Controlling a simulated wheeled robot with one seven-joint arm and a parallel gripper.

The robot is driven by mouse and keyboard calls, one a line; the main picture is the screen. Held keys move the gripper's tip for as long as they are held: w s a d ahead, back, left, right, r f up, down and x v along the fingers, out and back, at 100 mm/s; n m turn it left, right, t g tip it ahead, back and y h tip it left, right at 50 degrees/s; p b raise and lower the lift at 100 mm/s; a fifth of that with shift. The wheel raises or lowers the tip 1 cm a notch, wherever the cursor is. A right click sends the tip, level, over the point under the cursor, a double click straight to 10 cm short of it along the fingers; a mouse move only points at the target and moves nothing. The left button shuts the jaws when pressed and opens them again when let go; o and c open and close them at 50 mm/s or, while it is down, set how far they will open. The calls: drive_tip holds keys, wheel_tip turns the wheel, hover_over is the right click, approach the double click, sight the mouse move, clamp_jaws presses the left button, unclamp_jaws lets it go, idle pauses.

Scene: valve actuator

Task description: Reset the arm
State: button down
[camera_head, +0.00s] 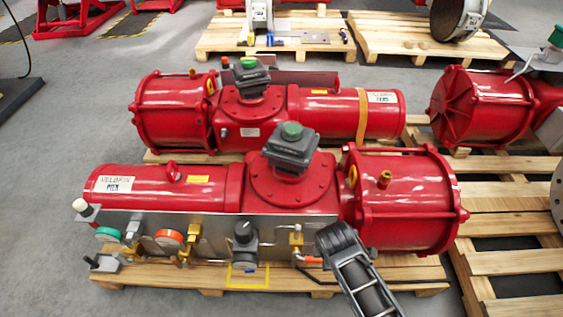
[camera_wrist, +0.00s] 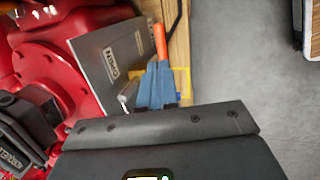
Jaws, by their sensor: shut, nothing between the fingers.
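My gripper (camera_wrist: 158,66) shows in the wrist view as two blue-grey fingers, shut together with nothing between them. An orange handle (camera_wrist: 160,40) lies just beyond the fingertips; I cannot tell whether they touch. In the head view my dark arm reaches up from the bottom right to the front of the near red valve actuator (camera_head: 300,195), and the fingers cannot be made out there. The orange handle (camera_head: 313,260) also shows there, just left of my arm. A grey metal panel (camera_head: 215,228) with gauges and fittings runs along the actuator's front.
The near actuator rests on a wooden pallet (camera_head: 165,275). A second red actuator (camera_head: 300,108) lies behind it, and another (camera_head: 485,105) at the right. More pallets (camera_head: 405,40) stand at the back. Grey floor (camera_head: 50,150) is clear at the left.

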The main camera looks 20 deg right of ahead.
drive_tip(key=s+a+r+m+t+y, duration=0.1)
drive_tip(key=s+a+r+m+t, duration=0.2)
drive_tip(key=s, duration=0.6)
drive_tip(key=s+a+r+m+t+y, duration=0.1)
drive_tip(key=s+a+r+m+t, duration=0.25)
drive_tip(key=s, duration=0.55)
drive_tip(key=s+d+r+m+t, duration=0.1)
drive_tip(key=s+r+m+t, duration=0.1)
drive_tip(key=r, duration=0.7)
drive_tip(key=s+d+r+m+t, duration=0.2)
drive_tip(key=s+r, duration=0.3)
drive_tip(key=r, duration=0.4)
drive_tip(key=s+d+r+m+t, duration=0.2)
drive_tip(key=s+r+m, duration=0.2)
drive_tip(key=r, duration=0.6)
drive_tip(key=shift+s, duration=0.2)
drive_tip(key=shift+d+f, duration=0.1)
drive_tip(key=shift+f, duration=0.1)
